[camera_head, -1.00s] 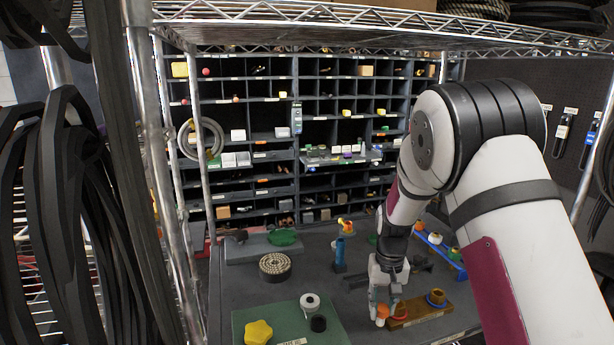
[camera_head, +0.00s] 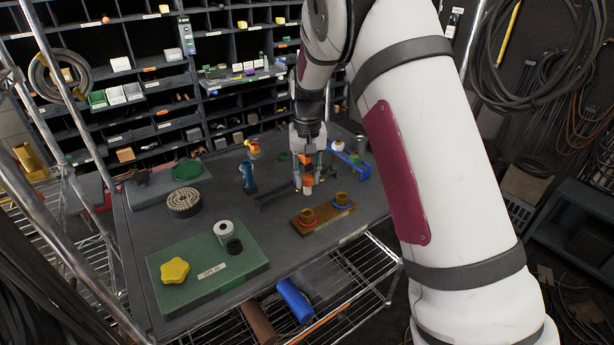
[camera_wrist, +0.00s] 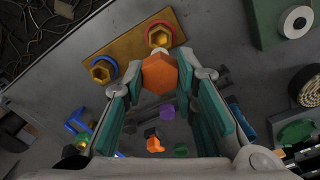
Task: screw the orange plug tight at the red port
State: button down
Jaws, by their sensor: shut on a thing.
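My gripper (camera_head: 306,176) is shut on the orange plug (camera_head: 308,188), just behind the brown board (camera_head: 324,219) in the head view. In the wrist view the orange plug (camera_wrist: 158,76) shows its hexagonal face between the fingertips (camera_wrist: 160,82). The red port (camera_head: 307,214) is at the board's left end in the head view. In the wrist view its red ring and brass hex collar (camera_wrist: 160,36) lie just beyond the plug. A second port with a blue ring (camera_wrist: 103,71) is on the same board.
A green mat (camera_head: 208,275) with a yellow star knob (camera_head: 175,270) and a white roll (camera_head: 224,231) is at front left. A round studded disc (camera_head: 184,202), a blue stand (camera_head: 248,178) and a blue rack (camera_head: 350,159) stand around. Pigeonhole bins line the back.

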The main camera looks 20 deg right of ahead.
aim_at(307, 194)
jog(key=shift+f, duration=0.1)
jog(key=shift+f+b, duration=0.45)
jog(key=shift+f, duration=2.25)
jog(key=shift+f+b, duration=0.5)
jog(key=shift+f, duration=1.65)
